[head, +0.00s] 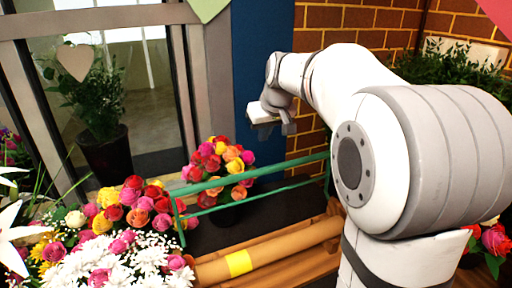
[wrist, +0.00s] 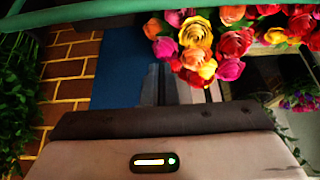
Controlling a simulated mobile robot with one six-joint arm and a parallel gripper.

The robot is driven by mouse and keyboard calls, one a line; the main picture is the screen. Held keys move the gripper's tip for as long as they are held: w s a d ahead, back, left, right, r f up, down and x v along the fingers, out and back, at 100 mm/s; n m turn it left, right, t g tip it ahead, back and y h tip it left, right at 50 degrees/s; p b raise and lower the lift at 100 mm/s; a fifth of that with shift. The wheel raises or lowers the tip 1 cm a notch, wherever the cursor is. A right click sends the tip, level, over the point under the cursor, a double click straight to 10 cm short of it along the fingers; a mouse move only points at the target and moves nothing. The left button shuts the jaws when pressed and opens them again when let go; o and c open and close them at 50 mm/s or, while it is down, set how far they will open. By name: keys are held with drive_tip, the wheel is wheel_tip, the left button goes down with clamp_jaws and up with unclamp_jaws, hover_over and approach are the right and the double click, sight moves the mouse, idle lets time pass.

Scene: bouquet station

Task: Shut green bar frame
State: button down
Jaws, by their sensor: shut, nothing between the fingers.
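The green bar frame (head: 262,171) stands raised in the middle of the head view. It has two long rails and short end posts, and rises over a dark bed beside a brown roll. Its right end reaches to my arm. In the wrist view a green bar (wrist: 85,12) crosses the top left, blurred and close. My gripper (head: 263,118) is above and behind the frame in the head view, apart from it, near the blue panel. It is shut and empty; its fingertips are hard to make out. My gripper's body fills the bottom of the wrist view.
A rose bouquet (head: 218,163) stands just behind the frame. More roses and white flowers (head: 100,248) crowd the lower left. The brown roll (head: 290,246) with a yellow band lies in front. A brick wall (head: 342,28) and blue panel (head: 262,60) stand behind.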

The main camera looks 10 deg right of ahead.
wheel_tip(320, 180, down, 9)
drive_tip(key=p, duration=0.3)
drive_tip(key=shift+w, duration=0.2)
drive_tip(key=shift+s+a, duration=0.1)
idle(0.3)
